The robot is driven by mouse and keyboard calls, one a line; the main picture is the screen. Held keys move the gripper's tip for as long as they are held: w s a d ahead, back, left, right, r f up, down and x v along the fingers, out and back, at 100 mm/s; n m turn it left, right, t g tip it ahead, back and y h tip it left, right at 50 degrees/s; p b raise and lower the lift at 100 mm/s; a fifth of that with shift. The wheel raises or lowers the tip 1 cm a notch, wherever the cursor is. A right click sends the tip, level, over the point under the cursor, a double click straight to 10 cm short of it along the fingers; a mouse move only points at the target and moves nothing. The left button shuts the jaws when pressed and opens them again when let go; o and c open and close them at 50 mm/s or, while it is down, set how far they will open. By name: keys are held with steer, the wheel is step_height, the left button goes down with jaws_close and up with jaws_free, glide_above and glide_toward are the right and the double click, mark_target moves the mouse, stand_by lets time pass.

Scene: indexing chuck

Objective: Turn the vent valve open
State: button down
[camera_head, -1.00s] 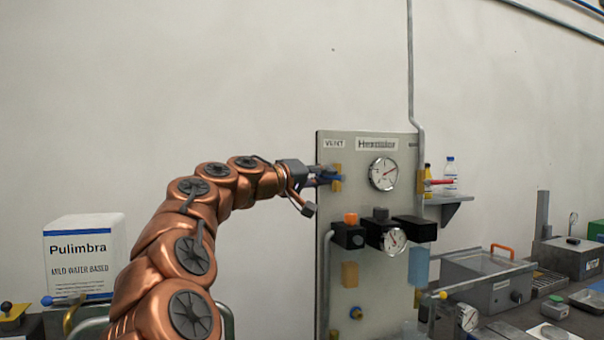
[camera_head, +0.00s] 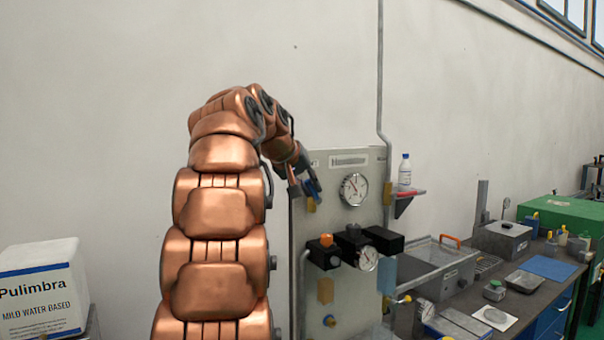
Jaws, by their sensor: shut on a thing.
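The vent valve shows as a blue handle (camera_head: 313,187) with a yellow body (camera_head: 311,204) at the upper left of the grey panel (camera_head: 345,280). My gripper (camera_head: 306,183) is at this handle, shut on it, with the fingers partly hidden by my copper arm. The handle now looks tilted, its lower end toward the right. The VENT label is mostly hidden behind the arm. The upper round gauge (camera_head: 354,189) sits to the right of the valve.
Below the valve are a black regulator block with an orange knob (camera_head: 326,240) and a lower gauge (camera_head: 367,258). A white Pulimbra box (camera_head: 42,290) stands lower left. The bench extends right.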

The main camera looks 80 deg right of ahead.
steer(key=shift+s+d+r+t+y+p, duration=0.2)
steer(key=shift+r+t+y+p, duration=0.1)
steer(key=shift+r+p, duration=0.25)
steer(key=shift+s+d+t+y+p, duration=0.15)
steer(key=shift+t+y+p, duration=0.15)
steer(key=shift+p, duration=0.35)
steer(key=shift+s+f, duration=0.1)
steer(key=shift+f, duration=0.05)
steer(key=c, duration=1.2)
jaws_free()
steer(key=shift+f, duration=0.1)
steer(key=shift+o, duration=0.2)
steer(key=v, duration=0.4)
steer(key=shift+r, duration=0.4)
